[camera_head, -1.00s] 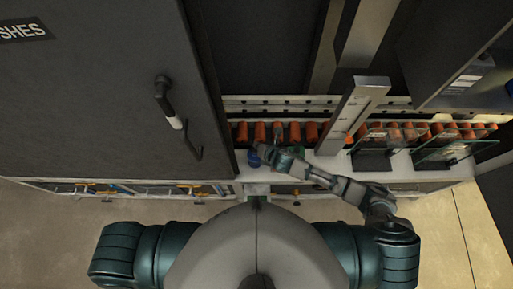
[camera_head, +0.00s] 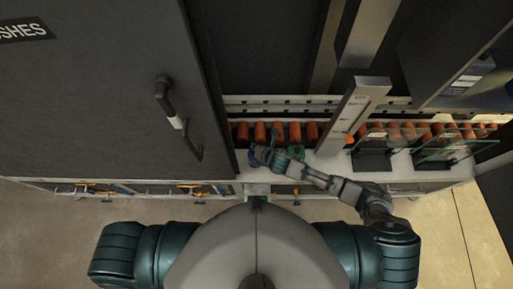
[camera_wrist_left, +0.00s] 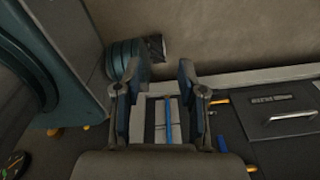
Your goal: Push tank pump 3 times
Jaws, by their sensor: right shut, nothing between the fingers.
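In the head view, a small blue item (camera_head: 254,161) stands on the white ledge just right of the dark panel; it may be the tank pump, but it is too small to tell. My right gripper (camera_head: 262,153) is shut and empty. It is over or against the blue item and partly hides it; I cannot tell whether they touch. My left gripper (camera_wrist_left: 158,76) shows in the left wrist view, open with nothing between its fingers. It does not show in the head view.
A green item (camera_head: 297,153) is beside my right wrist. Several orange cylinders (camera_head: 294,133) line the rack behind. A metal post (camera_head: 352,115) and glass panels (camera_head: 447,147) stand to the right. A large dark panel with a handle (camera_head: 178,120) fills the left.

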